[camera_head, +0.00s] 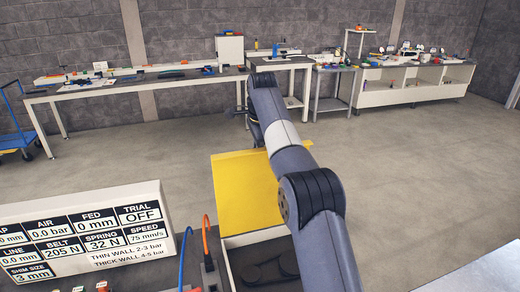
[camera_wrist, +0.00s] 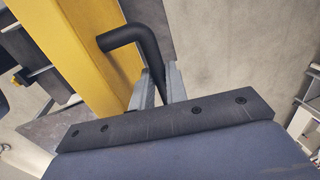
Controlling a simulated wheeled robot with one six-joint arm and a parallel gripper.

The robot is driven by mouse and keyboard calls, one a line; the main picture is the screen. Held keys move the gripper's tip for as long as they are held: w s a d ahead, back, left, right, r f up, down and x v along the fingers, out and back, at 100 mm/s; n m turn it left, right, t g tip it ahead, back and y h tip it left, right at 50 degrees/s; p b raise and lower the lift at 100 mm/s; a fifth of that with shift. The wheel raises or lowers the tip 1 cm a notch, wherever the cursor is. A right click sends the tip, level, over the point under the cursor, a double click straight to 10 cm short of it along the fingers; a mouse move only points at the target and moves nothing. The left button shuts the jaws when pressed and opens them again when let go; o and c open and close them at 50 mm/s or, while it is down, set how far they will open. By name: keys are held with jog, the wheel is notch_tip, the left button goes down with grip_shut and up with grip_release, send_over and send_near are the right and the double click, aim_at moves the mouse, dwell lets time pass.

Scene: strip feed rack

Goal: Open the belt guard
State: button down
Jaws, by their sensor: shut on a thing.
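The belt guard (camera_head: 240,195) is a yellow panel in the head view. It stands tilted up over a pale open-topped box, and two dark round parts show below it. In the wrist view the yellow guard (camera_wrist: 72,60) fills the upper left. Its black bent handle (camera_wrist: 125,36) comes off its face and runs down between my fingers. My gripper (camera_wrist: 161,85) is shut on this handle. In the head view my arm covers the guard's right part, and the fingers are hidden.
The pale box (camera_head: 229,240) lies below the guard. A panel of readouts (camera_head: 80,232) stands at the lower left, with blue and orange cables (camera_head: 206,235) beside it. Workbenches (camera_head: 130,88) line the far wall. Open floor lies between.

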jog(key=shift+w+a+f, duration=0.15)
jog(key=shift+w+f, duration=0.15)
jog(key=shift+f, duration=0.2)
jog(key=c, duration=1.8)
grip_release()
jog(key=shift+o, duration=0.9)
jog(key=shift+w, duration=0.15)
jog(key=shift+o, duration=1.1)
jog(key=shift+r, duration=0.2)
jog(key=shift+r, duration=0.1)
